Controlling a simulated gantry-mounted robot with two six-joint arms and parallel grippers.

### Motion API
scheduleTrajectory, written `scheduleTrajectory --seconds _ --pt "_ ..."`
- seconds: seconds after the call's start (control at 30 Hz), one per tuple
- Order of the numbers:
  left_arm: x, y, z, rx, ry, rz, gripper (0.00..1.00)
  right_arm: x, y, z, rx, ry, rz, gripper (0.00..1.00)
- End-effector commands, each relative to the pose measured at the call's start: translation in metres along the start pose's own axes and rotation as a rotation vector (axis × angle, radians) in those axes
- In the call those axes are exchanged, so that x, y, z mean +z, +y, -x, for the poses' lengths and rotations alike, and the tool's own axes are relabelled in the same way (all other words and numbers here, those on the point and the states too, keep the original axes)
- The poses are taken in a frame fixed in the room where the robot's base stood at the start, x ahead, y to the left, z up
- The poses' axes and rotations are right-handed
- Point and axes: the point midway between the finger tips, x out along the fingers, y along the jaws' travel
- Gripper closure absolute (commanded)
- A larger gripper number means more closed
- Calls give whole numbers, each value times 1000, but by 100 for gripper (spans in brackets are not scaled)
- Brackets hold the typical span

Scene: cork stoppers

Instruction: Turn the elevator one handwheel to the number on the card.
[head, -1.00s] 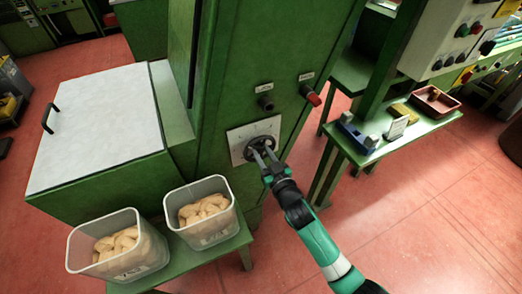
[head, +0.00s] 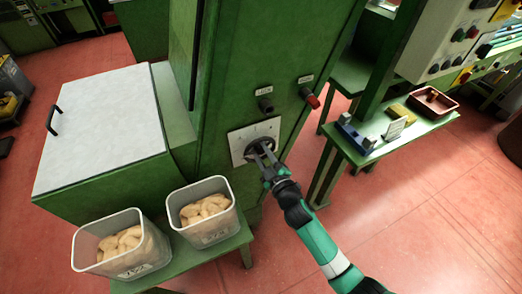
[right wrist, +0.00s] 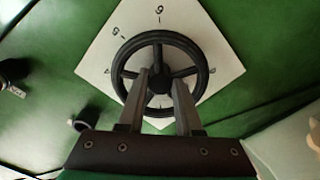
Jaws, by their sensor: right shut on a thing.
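The black handwheel (head: 259,143) sits on a square white dial plate (head: 240,137) on the green machine. In the right wrist view the wheel (right wrist: 160,37) has a round rim, spokes and a hub, and the plate (right wrist: 200,30) carries numbers, partly hidden. My right gripper (head: 262,155) is shut on the handwheel; in the right wrist view its fingers (right wrist: 161,78) lie on either side of the hub. A small white card (head: 394,129) stands on the green side table at the right; its writing is too small to read. My left gripper is not in view.
A black knob (head: 265,105) and a red knob (head: 310,98) stick out above the wheel. Two clear bins (head: 122,245) (head: 203,211) of corks stand on a low green bench at the left. A blue item (head: 354,133) and a brown tray (head: 435,101) share the side table.

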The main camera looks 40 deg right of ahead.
Motion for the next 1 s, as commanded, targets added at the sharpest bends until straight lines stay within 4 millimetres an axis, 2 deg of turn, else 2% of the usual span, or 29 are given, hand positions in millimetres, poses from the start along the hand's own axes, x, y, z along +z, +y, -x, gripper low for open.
scheduleTrajectory --seconds 0.23,0.7,0.73,0.8,1.0 --pt "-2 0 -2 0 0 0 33 -1 0 0 0 2 83 100" --pt "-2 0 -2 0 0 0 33 -1 0 0 1 2 100 100" --pt "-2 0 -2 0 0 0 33 -1 0 0 1 2 100 64" --pt "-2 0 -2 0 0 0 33 0 0 0 0 2 99 54" --pt "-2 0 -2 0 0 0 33 0 0 0 0 1 99 54"
